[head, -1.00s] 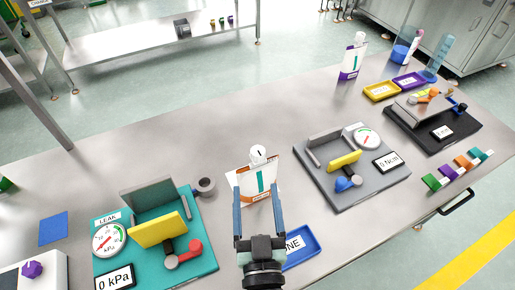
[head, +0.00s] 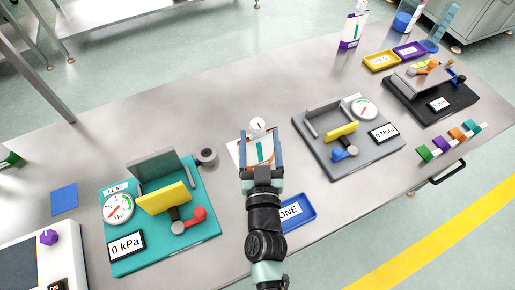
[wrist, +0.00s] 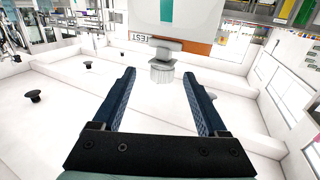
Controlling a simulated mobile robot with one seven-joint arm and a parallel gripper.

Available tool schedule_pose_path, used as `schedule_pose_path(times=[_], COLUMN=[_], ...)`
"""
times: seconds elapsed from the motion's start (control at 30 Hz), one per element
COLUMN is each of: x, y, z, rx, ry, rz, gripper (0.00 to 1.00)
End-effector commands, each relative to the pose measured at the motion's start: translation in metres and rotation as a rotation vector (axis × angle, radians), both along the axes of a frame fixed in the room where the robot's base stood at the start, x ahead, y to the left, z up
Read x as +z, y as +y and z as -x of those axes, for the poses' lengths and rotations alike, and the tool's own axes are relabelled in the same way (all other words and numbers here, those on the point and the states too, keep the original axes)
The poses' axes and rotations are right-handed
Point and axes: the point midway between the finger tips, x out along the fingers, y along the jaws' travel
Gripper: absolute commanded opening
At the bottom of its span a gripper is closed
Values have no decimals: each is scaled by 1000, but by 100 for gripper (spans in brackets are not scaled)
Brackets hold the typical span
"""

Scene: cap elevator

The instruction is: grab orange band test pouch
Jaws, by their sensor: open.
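The orange band test pouch (head: 239,153) stands upright on the steel table in the head view, white with a teal stripe and a pale round cap on top. My gripper (head: 260,140) is open and in front of it, hiding part of its body and lower edge. In the wrist view the pouch (wrist: 185,14) is at the top, with its orange band and upside-down TEST lettering. Its grey spout and cap show just beyond and between the open fingertips of my gripper (wrist: 160,76). The fingers hold nothing; I cannot tell whether they overlap the pouch in depth.
A blue tray (head: 308,211) lies right of my arm. The teal leak fixture (head: 205,232) with a yellow plate is at left, and a grey torque fixture (head: 375,160) is at right. Another pouch, with a purple band (head: 354,27), stands at the back. Table behind the pouch is clear.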

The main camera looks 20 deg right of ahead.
Motion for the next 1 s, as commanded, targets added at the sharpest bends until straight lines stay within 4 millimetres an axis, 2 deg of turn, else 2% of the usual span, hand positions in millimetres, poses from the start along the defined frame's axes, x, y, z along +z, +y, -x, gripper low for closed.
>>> schedule_pose_path(times=[0.1, 0.23, 0.57, 0.67, 1.0], x=[4, 2, 2, 2, 2], y=[-3, -9, -11, -11, -11], z=[-18, -33, -39, -39, -38], rx=[0, 0, 0, 0, 0], ry=[-3, -3, -1, -1, -1], rz=[0, 1, 0, 0, 0], gripper=[76, 76, 76, 61, 0])
